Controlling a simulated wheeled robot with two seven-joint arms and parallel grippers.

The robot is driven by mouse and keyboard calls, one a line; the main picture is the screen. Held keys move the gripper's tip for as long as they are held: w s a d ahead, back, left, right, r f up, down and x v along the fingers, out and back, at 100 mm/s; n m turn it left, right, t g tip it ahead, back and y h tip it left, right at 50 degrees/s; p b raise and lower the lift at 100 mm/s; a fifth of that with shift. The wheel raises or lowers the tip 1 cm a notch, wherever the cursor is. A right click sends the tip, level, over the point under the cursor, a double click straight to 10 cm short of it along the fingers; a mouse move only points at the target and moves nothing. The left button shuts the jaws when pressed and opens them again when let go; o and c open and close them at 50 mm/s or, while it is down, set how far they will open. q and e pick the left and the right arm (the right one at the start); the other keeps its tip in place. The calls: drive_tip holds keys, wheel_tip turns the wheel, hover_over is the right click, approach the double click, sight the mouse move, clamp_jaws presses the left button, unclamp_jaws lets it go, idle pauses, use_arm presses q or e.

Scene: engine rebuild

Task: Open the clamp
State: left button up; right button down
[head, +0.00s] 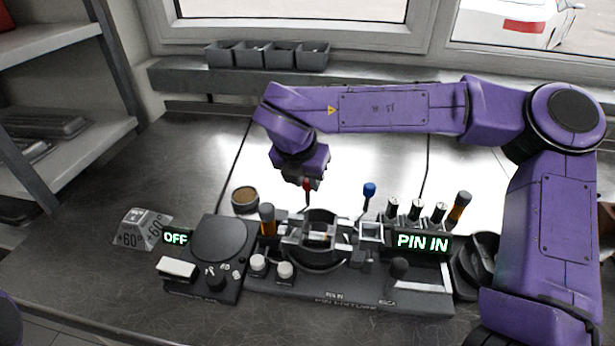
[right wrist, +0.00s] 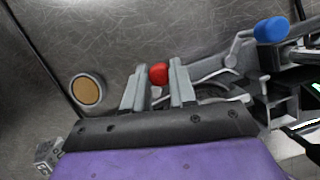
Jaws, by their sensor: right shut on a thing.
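The clamp is part of the pin fixture (head: 350,290), a dark base with a round cradle in its middle. A lever with a red knob (right wrist: 159,73) rises at the back of the fixture. My right gripper (head: 307,184) comes down from above and is shut on the red-knobbed lever, with one finger on each side of the knob. In the head view the gripper partly hides the red knob. A second lever with a blue knob (head: 369,190) stands upright to the right, apart from the gripper. It also shows in the right wrist view (right wrist: 271,29). My left gripper is not in view.
A heater-like unit (head: 220,240) reading OFF stands left of the fixture. A lit PIN IN sign (head: 422,243) and several upright tools are at the right. A round brown-topped tin (head: 245,199) sits behind the unit. Grey bins (head: 267,55) line the back ledge.

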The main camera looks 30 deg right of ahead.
drive_tip(key=shift+w+a+r+n+t+y, duration=0.1)
drive_tip(key=shift+w+n+t+y, duration=0.1)
drive_tip(key=shift+n, duration=0.4)
drive_tip(key=shift+w+n+t+y, duration=0.2)
drive_tip(key=shift+n, duration=0.4)
drive_tip(key=a+n+y+p, duration=0.1)
drive_tip(key=n+p, duration=0.2)
drive_tip(key=n, duration=0.1)
drive_tip(key=w+a+n+y+p, duration=0.1)
drive_tip(key=n+y+p, duration=0.1)
drive_tip(key=n+p, duration=0.2)
drive_tip(key=w+a+n+y+p, duration=0.1)
drive_tip(key=n+p, duration=0.2)
drive_tip(key=n, duration=0.2)
drive_tip(key=shift+w+a+n+y+p, duration=0.15)
drive_tip(key=shift+n+y+p, duration=0.15)
drive_tip(key=shift+y+p, duration=0.1)
drive_tip(key=c, duration=0.9)
unclamp_jaws()
